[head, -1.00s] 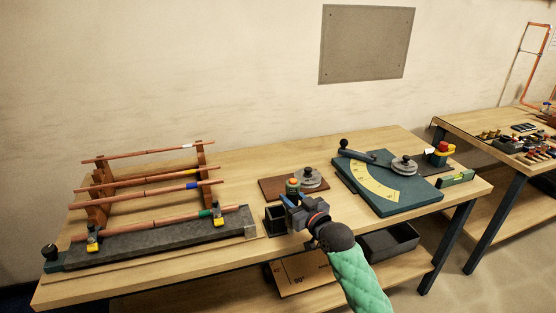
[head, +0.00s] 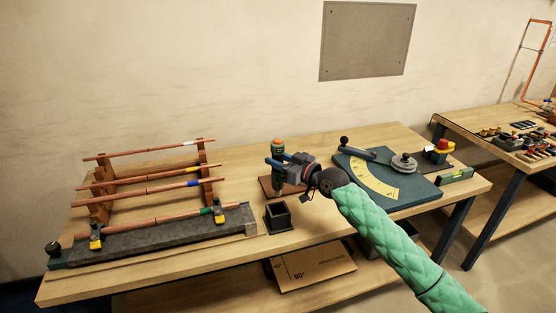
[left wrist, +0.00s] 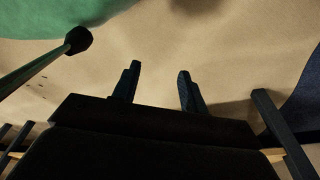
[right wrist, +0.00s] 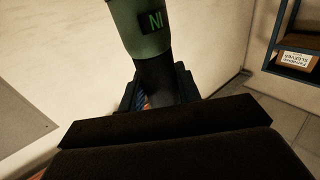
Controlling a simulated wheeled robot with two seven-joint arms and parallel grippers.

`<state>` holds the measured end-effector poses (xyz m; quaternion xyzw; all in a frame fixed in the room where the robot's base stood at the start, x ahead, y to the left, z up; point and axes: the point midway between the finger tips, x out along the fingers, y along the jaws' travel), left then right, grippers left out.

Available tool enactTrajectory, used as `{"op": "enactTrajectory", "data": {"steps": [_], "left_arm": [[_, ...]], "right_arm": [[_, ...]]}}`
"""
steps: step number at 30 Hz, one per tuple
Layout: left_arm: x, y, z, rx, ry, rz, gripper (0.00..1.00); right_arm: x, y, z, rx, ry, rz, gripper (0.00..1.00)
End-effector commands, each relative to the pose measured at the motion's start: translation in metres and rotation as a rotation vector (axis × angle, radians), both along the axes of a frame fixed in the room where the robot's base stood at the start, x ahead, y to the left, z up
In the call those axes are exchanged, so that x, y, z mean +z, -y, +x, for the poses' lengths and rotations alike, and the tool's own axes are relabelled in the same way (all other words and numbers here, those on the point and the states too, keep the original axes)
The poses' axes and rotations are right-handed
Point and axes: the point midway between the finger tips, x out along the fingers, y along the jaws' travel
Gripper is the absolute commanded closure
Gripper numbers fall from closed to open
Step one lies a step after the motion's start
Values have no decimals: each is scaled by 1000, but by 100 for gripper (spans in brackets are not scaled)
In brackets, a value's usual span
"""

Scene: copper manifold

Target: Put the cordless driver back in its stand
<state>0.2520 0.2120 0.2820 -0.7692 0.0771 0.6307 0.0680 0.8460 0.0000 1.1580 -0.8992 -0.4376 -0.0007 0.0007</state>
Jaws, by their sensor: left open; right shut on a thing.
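The cordless driver (head: 278,178) is upright in my right gripper (head: 279,162), which is shut on it. It has a dark green body with an orange top in the head view. The driver hangs above and behind its stand, apart from it. In the right wrist view the driver's green body (right wrist: 148,35) shows a dark label, with its dark grip between the fingers. The stand (head: 279,217) is a small black open-topped box near the bench's front edge, and it looks empty. My left gripper (left wrist: 158,82) is open and empty over bare floor in the left wrist view.
A rack of copper pipes (head: 150,180) and a grey block (head: 165,234) with a clamped pipe stand left of the stand. A green angle plate (head: 400,200) lies to the right. A brown board (head: 267,188) lies behind the stand. A cardboard box (head: 315,270) sits below.

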Motion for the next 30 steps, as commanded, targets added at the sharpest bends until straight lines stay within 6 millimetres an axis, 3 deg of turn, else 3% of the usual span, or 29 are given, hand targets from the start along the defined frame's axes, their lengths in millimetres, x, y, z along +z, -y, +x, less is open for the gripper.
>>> {"op": "enactTrajectory", "data": {"steps": [5,7,30], "left_arm": [[1,-7,2,-1,-8,8,57],[11,-9,8,-2,-5,10,57],[61,17,30,14,-41,-12,57]], "right_arm": [[-10,0,0,0,1,1,94],[-15,0,0,0,1,1,94],[-58,0,0,-1,2,1,94]]}}
